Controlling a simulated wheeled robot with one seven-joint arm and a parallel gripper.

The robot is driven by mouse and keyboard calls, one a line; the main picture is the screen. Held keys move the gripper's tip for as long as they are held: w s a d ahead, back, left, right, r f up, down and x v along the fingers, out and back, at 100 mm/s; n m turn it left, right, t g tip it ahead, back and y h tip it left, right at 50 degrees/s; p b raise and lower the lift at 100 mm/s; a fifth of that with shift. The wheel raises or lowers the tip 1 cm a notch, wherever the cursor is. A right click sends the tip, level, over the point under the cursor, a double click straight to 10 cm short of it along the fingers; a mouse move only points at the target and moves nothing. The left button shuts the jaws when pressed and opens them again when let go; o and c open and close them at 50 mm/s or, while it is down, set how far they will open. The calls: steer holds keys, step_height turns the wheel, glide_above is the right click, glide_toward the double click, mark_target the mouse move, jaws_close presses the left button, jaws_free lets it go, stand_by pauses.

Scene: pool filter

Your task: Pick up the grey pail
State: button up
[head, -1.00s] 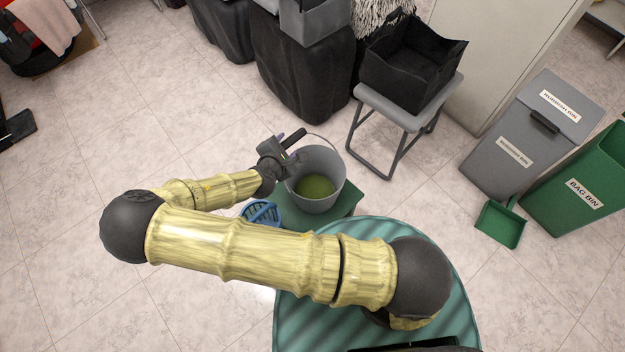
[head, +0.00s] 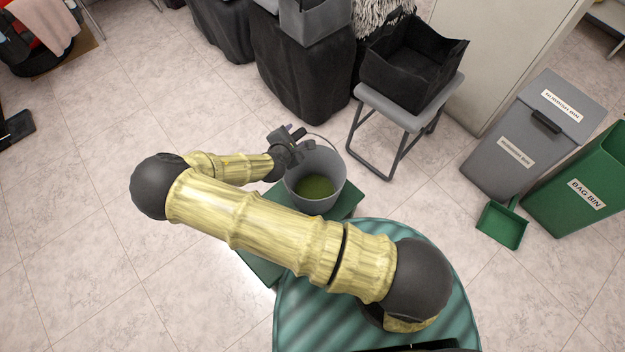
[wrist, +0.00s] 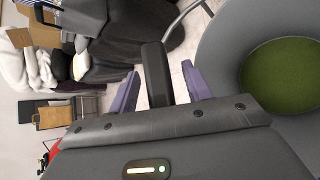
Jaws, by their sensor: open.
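The grey pail (head: 327,163) stands upright on a green surface, with something green in its bottom. Its thin wire handle (head: 325,138) arches up at the rim's far left side. My gripper (head: 291,131) is at the pail's upper left, beside the rim and close to the handle. In the wrist view, the purple fingers of my gripper (wrist: 160,76) are apart. A dark bar (wrist: 154,72), seemingly the handle's grip, lies between them; I cannot tell whether they touch it. The pail (wrist: 217,62) fills the right side of that view.
A grey stool (head: 400,112) carrying a black crate (head: 413,63) stands right of the pail. Black-draped stands (head: 300,75) are behind. A rubbish bin (head: 525,145), a green bag bin (head: 585,185) and a green dustpan (head: 503,224) are at right.

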stand_by(0.5)
jaws_close()
step_height(320, 180, up, 10)
steer(key=shift+r+p, duration=0.1)
steer(key=shift+p, duration=0.9)
